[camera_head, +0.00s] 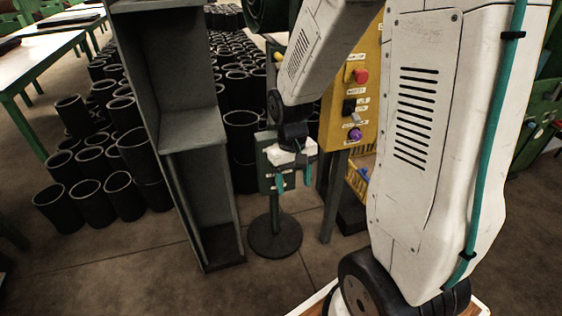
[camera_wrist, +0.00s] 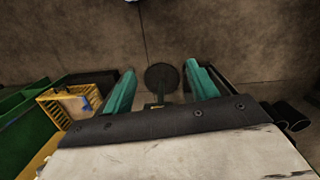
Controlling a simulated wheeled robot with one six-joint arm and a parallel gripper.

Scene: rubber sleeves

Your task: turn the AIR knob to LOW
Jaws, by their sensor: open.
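A yellow control panel (camera_head: 347,131) stands right of centre in the head view. It carries a red button (camera_head: 360,76), a black switch (camera_head: 349,107) and a purple knob (camera_head: 355,134), each with a small label too blurred to read. A small dark green box (camera_head: 265,183) on a post is behind my gripper, which hides most of its face. I cannot tell which control is the AIR knob. My gripper (camera_head: 294,179) points down in front of this box, its teal fingers apart with nothing between them. The wrist view shows the same open fingers (camera_wrist: 161,72).
The post's round base (camera_head: 274,237) is on the floor; it also shows in the wrist view (camera_wrist: 161,78). A grey shelf unit (camera_head: 196,130) stands left of it. Many black sleeves (camera_head: 91,204) stand beyond. A yellow crate (camera_wrist: 60,100) is at the wrist view's left.

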